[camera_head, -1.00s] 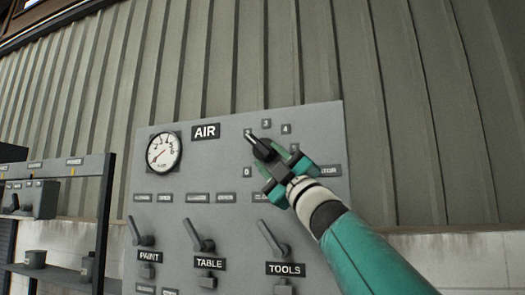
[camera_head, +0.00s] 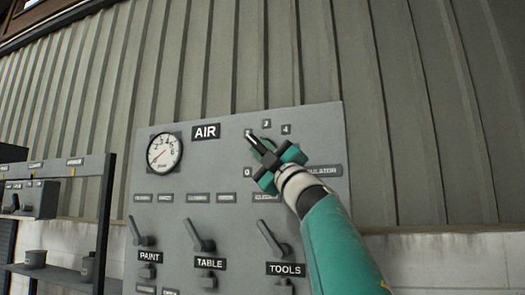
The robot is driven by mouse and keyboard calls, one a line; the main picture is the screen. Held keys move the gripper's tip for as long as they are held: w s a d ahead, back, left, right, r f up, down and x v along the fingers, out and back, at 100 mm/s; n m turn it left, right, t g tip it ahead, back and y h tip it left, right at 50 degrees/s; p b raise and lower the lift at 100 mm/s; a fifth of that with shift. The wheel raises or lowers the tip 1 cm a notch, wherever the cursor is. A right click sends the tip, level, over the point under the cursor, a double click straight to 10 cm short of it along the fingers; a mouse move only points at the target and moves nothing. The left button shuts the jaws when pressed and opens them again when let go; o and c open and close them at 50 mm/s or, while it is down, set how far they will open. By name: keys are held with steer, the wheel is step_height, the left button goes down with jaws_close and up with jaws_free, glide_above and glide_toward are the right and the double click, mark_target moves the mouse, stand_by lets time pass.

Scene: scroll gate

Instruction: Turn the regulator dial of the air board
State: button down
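The grey air board (camera_head: 180,225) stands against the wall, with an AIR sign (camera_head: 206,132) at its top. The regulator dial (camera_head: 253,138) is at the board's upper right, ringed by number plates. Only its dark, light-tipped pointer end shows, aimed up and left. My gripper (camera_head: 266,152) is at the dial, its teal parts on either side of the dark middle. It hides most of the dial, so I cannot tell whether the fingertips touch it or how far apart they are. The round gauge (camera_head: 164,152) has its needle toward the lower left.
Levers for PAINT (camera_head: 138,232), TABLE (camera_head: 198,235) and TOOLS (camera_head: 272,240) are lower on the board. A dark rack (camera_head: 75,170) with a shelf stands at the left. The wall right of my arm is clear.

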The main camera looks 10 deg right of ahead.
steer(key=shift+r+n+g, duration=0.1)
steer(key=shift+n+g, duration=0.2)
steer(key=n+g, duration=0.3)
steer(key=g, duration=0.1)
steer(key=shift+s+d+r, duration=0.15)
steer(key=shift+s+r, duration=0.05)
steer(key=shift+r, duration=0.1)
